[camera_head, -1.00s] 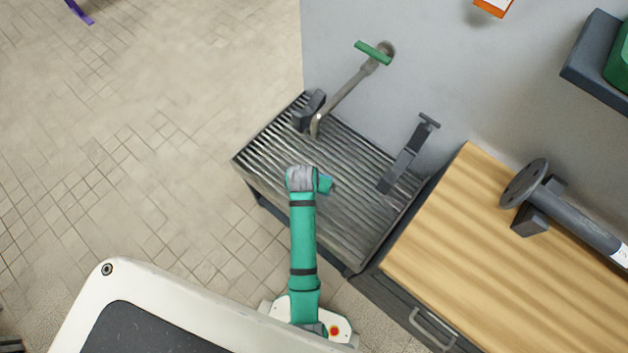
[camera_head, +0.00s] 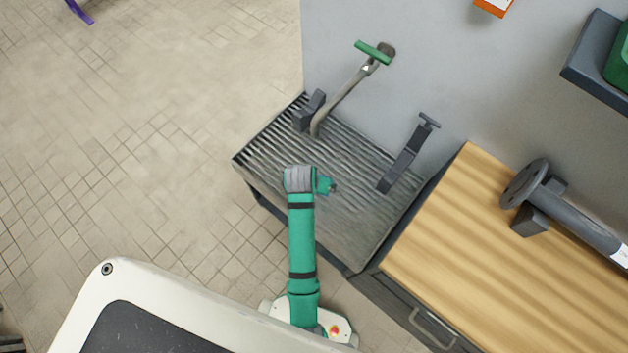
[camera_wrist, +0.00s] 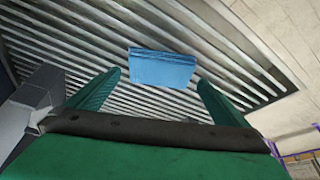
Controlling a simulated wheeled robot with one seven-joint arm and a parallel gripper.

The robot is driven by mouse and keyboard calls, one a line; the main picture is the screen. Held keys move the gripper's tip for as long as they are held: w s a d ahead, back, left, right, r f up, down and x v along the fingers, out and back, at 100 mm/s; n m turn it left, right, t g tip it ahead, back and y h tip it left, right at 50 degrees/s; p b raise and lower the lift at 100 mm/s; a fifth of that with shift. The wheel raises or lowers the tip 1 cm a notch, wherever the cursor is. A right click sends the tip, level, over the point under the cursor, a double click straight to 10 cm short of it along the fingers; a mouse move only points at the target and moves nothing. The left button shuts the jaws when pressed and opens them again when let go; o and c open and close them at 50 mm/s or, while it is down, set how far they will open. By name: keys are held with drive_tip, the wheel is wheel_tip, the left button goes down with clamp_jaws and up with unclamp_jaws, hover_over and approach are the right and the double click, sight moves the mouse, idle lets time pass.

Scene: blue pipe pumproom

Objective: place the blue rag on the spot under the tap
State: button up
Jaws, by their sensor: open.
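The blue rag (camera_wrist: 162,68) lies on the slatted metal grate in the wrist view, ahead of my fingers and framed between their tips. In the head view I cannot make it out; my arm probably hides it. My gripper (camera_wrist: 159,77) is open and empty, with one green finger on each side. In the head view, my gripper (camera_head: 325,186) is over the middle of the grate (camera_head: 265,155). The tap (camera_head: 343,97) has a green handle and a bent grey spout that comes down over the grate's back left part. No marked spot shows clearly under it.
A dark grey block (camera_head: 308,111) stands beside the spout. A dark grey bracket-like piece (camera_head: 405,158) stands at the grate's right. A wooden-topped cabinet (camera_head: 480,240) adjoins on the right, bearing a flanged pipe (camera_head: 565,215). The wall rises behind; open tiled floor lies left.

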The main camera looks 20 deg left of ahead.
drive_tip(key=v, duration=0.9)
drive_tip(key=s+d+f+t+y, duration=0.1)
drive_tip(key=s+d+f+t, duration=0.1)
drive_tip(key=s+d+t, duration=0.45)
drive_tip(key=s+d+r+t, duration=0.2)
drive_tip(key=s+d+r, duration=0.2)
drive_tip(key=s+r, duration=0.3)
drive_tip(key=s+d+r+t+h, duration=0.1)
drive_tip(key=s+d+r, duration=0.3)
drive_tip(key=s+r, duration=0.4)
drive_tip(key=shift+s+m+t, duration=0.3)
drive_tip(key=shift+s+t, duration=0.25)
drive_tip(key=shift+t, duration=0.1)
